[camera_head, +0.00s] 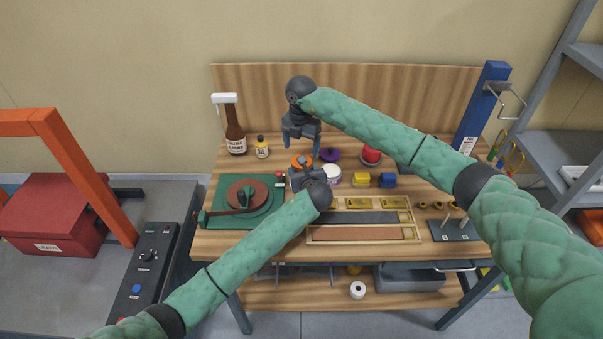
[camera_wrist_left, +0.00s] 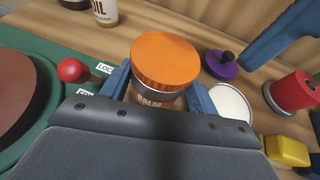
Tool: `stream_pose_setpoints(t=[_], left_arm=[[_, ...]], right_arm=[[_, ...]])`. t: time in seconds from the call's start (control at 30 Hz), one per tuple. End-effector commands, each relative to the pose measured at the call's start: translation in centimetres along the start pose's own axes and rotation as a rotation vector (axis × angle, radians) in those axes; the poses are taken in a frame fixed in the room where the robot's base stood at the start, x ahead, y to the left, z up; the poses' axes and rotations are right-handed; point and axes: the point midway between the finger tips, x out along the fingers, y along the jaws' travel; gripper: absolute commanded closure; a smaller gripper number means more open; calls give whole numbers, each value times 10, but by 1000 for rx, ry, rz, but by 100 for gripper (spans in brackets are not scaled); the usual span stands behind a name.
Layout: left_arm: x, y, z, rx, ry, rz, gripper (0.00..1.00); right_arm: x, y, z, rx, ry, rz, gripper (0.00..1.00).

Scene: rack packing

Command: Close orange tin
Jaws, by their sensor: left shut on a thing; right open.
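The orange tin (camera_wrist_left: 164,66) stands on the bench with an orange top and a metal body lettered in part. My left gripper (camera_head: 302,172) is shut on it, with one blue finger on each side of the body in the left wrist view. In the head view only the orange top (camera_head: 301,161) shows beyond my left gripper. Whether the lid is fully seated cannot be told. My right gripper (camera_head: 301,146) is open and empty, with its fingers pointing down above and behind the tin.
A white-topped tin (camera_head: 329,173) and a purple knobbed lid (camera_head: 329,154) stand right of the tin. A green turntable base (camera_head: 226,216) with a red ball knob (camera_wrist_left: 72,70) is on the left. An oil bottle (camera_head: 262,148) stands behind. Yellow and blue blocks lie right.

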Motion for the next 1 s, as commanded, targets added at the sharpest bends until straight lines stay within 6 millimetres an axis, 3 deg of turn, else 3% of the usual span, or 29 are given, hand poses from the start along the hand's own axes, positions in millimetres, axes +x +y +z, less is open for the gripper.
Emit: stream_pose_setpoints(t=[0.2,0.4,0.6,0.77,1.0], left_arm=[[0,1,-6,3,7,2,100],[0,1,-6,3,7,2,100],[0,1,-6,3,7,2,100],[0,1,-6,3,7,2,100],[0,1,-6,3,7,2,100]], right_arm=[[-7,2,3,0,-8,5,20],[-47,5,25,1,-66,16,20],[-70,1,38,-19,-130,-19,20],[-77,-2,41,-63,-149,-47,20],[-71,-7,38,-321,-129,-81,20]])
